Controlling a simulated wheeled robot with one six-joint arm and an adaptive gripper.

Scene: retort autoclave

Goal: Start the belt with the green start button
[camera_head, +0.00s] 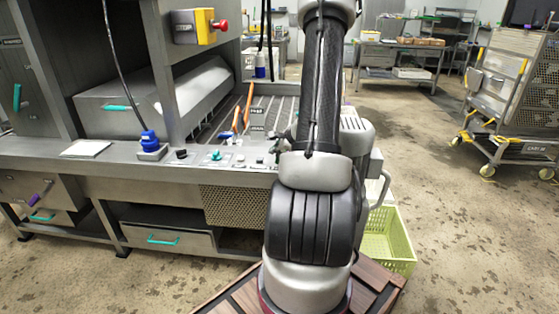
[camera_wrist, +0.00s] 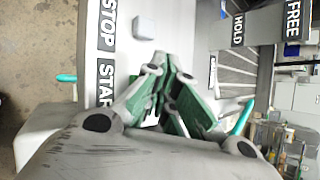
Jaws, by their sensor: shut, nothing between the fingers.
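In the wrist view, a grey panel carries a STOP label (camera_wrist: 109,25) and, below it, a partly covered START label (camera_wrist: 105,85). A pale square button (camera_wrist: 144,27) sits beside STOP. My gripper (camera_wrist: 163,68) has its green-padded fingers shut and empty, with the tips over the panel beside START. The green start button is not clearly visible there; the fingers cover that area, and I cannot tell whether they touch it. In the head view, a small teal-green knob (camera_head: 216,155) stands on the bench front; I cannot tell if it is the start button. My arm hides much of the gripper there.
The ribbed belt bed (camera_head: 268,112) lies behind the controls. A blue knob (camera_head: 149,139) and a yellow box with a red button (camera_head: 199,26) are to the left. A HOLD/FREE block (camera_wrist: 262,27) shows in the wrist view. A green crate (camera_head: 392,240) stands right of the bench.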

